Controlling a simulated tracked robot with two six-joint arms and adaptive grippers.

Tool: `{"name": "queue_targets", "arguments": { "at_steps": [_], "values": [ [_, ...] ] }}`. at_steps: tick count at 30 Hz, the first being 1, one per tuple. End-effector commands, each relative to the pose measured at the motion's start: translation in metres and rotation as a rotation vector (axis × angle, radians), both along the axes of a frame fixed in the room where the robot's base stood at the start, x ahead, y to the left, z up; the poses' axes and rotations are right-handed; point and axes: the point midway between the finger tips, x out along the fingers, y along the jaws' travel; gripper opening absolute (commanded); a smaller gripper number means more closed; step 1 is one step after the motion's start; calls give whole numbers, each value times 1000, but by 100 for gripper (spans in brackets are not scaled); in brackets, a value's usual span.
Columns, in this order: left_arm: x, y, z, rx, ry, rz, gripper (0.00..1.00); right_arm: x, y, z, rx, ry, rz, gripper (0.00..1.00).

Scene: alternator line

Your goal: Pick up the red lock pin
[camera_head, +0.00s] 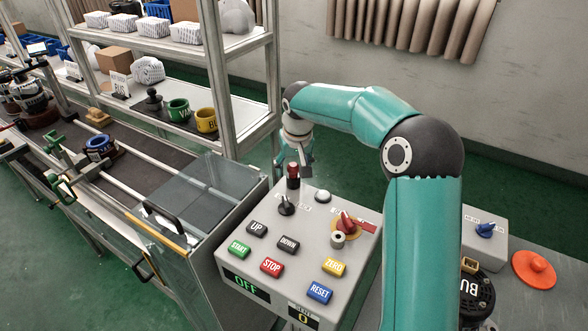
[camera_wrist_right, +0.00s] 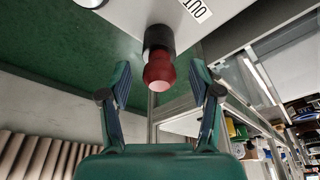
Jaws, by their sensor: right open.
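The red lock pin (camera_head: 293,171) stands upright in a dark collar at the back edge of the grey control box (camera_head: 230,258). In the right wrist view the pin's rounded red head (camera_wrist_right: 159,72) shows, with its black collar against the box. My right gripper (camera_head: 297,158) is just above and beside the pin in the head view. In the right wrist view its two fingers (camera_wrist_right: 161,76) are apart, with the pin head in the gap between them; I see no contact. My left gripper is in neither view.
Beside the pin on the box are a black lever (camera_head: 286,206), a white button (camera_head: 322,196) and a red rotary knob (camera_head: 346,221). A glass-covered bay (camera_head: 185,195) and a shelf rack (camera_head: 215,80) stand to the left.

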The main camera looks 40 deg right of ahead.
Motion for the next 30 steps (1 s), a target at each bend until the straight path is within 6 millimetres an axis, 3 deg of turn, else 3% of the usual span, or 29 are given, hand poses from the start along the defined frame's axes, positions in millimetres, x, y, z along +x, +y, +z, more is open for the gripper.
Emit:
{"name": "queue_targets", "arguments": {
  "at_steps": [9, 20, 30],
  "values": [
    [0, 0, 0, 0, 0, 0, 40, 1, -1, -6, 0, 0, 0, 62],
    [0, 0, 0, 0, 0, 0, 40, 1, -1, -6, 0, 0, 0, 2],
    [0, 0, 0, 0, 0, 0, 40, 1, -1, -4, 0, -1, -1, 0]
  ]
}}
